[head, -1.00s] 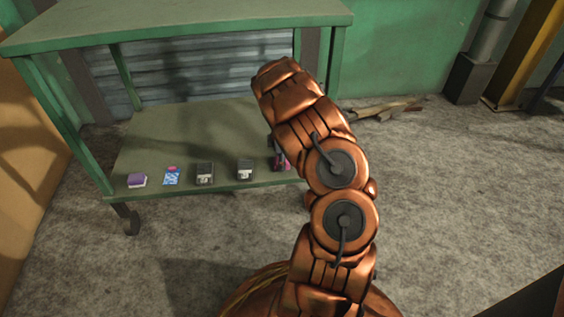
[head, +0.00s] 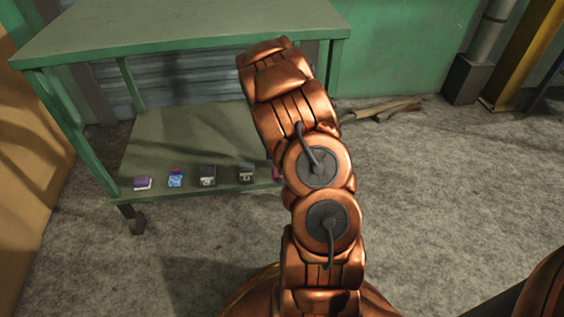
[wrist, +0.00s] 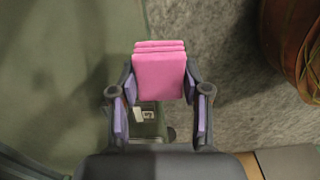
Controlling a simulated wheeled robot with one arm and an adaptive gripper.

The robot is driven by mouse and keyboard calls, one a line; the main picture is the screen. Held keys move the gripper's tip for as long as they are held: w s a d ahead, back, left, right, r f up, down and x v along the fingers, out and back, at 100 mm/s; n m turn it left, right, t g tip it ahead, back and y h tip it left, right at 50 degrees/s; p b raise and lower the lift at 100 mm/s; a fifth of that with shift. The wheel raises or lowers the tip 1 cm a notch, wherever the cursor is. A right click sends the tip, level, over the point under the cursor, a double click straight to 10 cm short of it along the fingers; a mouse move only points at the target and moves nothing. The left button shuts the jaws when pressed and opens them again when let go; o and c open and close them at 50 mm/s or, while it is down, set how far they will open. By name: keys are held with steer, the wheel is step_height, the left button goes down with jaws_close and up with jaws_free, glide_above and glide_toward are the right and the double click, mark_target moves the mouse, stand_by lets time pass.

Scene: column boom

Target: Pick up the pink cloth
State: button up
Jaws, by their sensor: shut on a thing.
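The pink cloth (wrist: 159,76), a folded stack with several layers showing, is between the two fingers of my gripper (wrist: 159,82) in the wrist view. The fingers, with purple pads, are shut on its sides. From above, the cloth overlaps the shelf edge and the grey floor; its height over the shelf is hard to tell. In the head view only a small sliver of the pink cloth (head: 277,173) shows beside my arm, at the shelf's front right. My arm hides the gripper there.
On the green lower shelf (head: 190,140) stand a purple item (head: 142,183), a blue patterned item (head: 175,179) and two dark boxy items (head: 208,176) (head: 246,173). The green tabletop (head: 180,28) overhangs them. Wooden pieces (head: 385,110) lie on the floor behind right.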

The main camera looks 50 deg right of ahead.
steer(key=s+a+p, duration=0.2)
steer(key=s+a, duration=0.3)
steer(key=a, duration=0.1)
steer(key=shift+s+r, duration=0.25)
steer(key=shift+r, duration=0.15)
